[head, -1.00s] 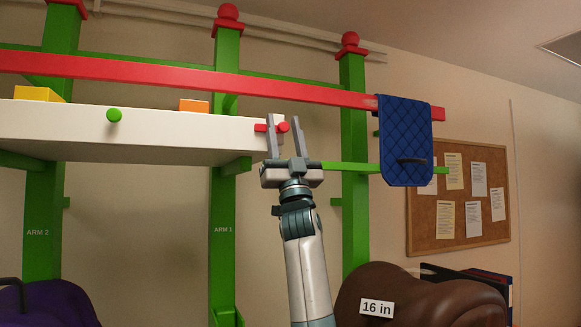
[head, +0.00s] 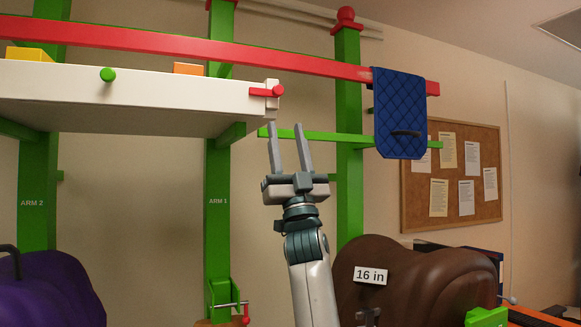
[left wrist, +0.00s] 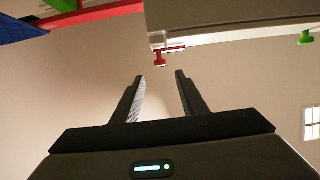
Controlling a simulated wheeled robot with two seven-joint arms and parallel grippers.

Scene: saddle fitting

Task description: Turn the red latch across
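The red latch (head: 266,91) is at the right end of the white shelf box (head: 140,105). In the left wrist view the latch (left wrist: 160,58) shows ahead of the fingers, at the box's corner. My left gripper (head: 286,126) is open and empty, below the latch and apart from it. Its fingers (left wrist: 159,78) point up toward the latch with clear space between them. My right gripper is not seen in the head view.
A red rail (head: 190,44) runs above the box, with a blue quilted pad (head: 399,112) hanging at its right end. Green posts (head: 348,190) and a green bar (head: 325,138) stand behind the gripper. A brown saddle (head: 420,280) is low at right, a purple one (head: 50,292) at left.

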